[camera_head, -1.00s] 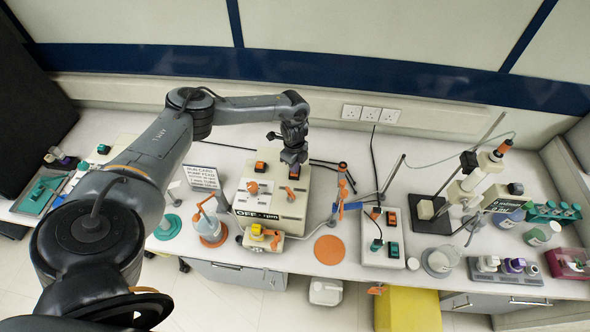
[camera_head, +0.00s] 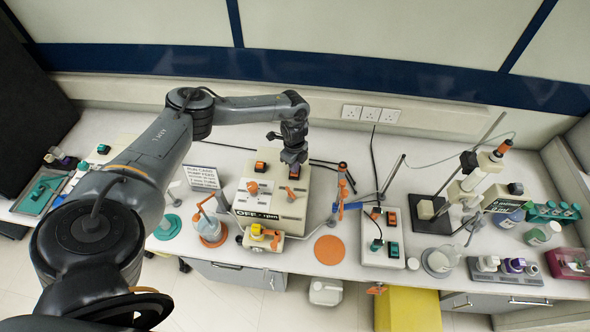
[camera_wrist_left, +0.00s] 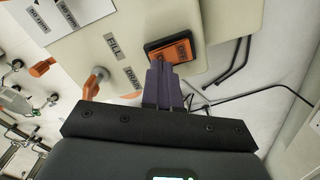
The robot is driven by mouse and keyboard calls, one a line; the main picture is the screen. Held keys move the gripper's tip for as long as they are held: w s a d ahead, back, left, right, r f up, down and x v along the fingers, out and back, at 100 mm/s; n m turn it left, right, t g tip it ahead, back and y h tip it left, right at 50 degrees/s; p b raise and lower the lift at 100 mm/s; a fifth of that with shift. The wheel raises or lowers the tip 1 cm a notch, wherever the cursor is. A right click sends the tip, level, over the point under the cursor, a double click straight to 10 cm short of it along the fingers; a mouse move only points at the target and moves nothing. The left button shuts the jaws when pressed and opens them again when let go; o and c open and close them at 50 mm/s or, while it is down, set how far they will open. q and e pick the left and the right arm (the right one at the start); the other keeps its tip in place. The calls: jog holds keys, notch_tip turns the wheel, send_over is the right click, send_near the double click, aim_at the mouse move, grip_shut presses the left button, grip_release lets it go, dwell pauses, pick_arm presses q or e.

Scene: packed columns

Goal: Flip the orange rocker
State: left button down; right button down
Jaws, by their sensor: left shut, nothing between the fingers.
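A pale box (camera_head: 270,205) with an "OFF rpm" label carries two orange rockers in black frames. One orange rocker (camera_head: 260,166) is at its back left. The other orange rocker (camera_head: 294,173) is at its back right, partly hidden by my left gripper (camera_head: 293,163). In the left wrist view an orange rocker (camera_wrist_left: 171,50) shows close up, with lettering on it. My left gripper (camera_wrist_left: 160,68) is shut and empty. Its purple fingertips overlap the rocker's near edge; I cannot tell whether they touch. My right gripper is not in view.
A switch panel (camera_head: 382,250) with orange and green rockers stands to the right. An orange disc (camera_head: 330,250) lies on the bench.

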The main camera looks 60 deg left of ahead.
pick_arm(q)
jog(key=shift+f+b, duration=0.3)
jog(key=shift+f, duration=0.2)
dwell(0.3)
jog(key=shift+f+b, duration=0.3)
jog(key=shift+f, duration=0.2)
jog(key=shift+r, duration=0.1)
notch_tip(320, 180, up, 7)
jog(key=p, duration=0.7)
dwell(0.4)
dwell(0.3)
